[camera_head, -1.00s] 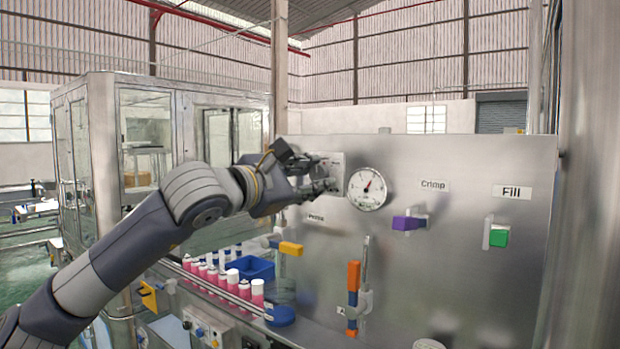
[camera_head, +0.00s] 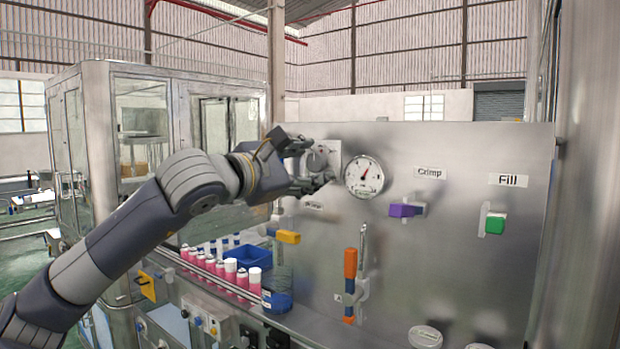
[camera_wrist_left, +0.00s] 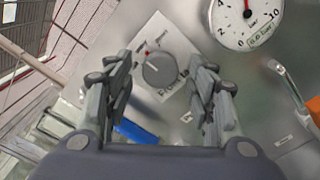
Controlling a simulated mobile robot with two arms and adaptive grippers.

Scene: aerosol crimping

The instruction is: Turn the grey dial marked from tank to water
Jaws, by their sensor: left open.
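The grey dial (camera_wrist_left: 159,69) is round with a white pointer line. It sits on a white labelled plate (camera_wrist_left: 152,37) on the steel panel, left of the pressure gauge. In the head view the plate (camera_head: 334,152) shows partly behind my left gripper (camera_head: 326,164). In the left wrist view my left gripper (camera_wrist_left: 164,84) is open, with one finger on each side of the dial and nothing between the tips but the dial beyond. I cannot tell whether the fingers touch it. The label words are too blurred to read surely. My right gripper is out of view.
A pressure gauge (camera_head: 364,177) is just right of the dial. Purple (camera_head: 403,210) and green (camera_head: 495,223) handles stick out further right. An orange-handled lever (camera_head: 350,263) is below. Pink cans (camera_head: 230,271) and a blue bin (camera_head: 248,257) stand lower left.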

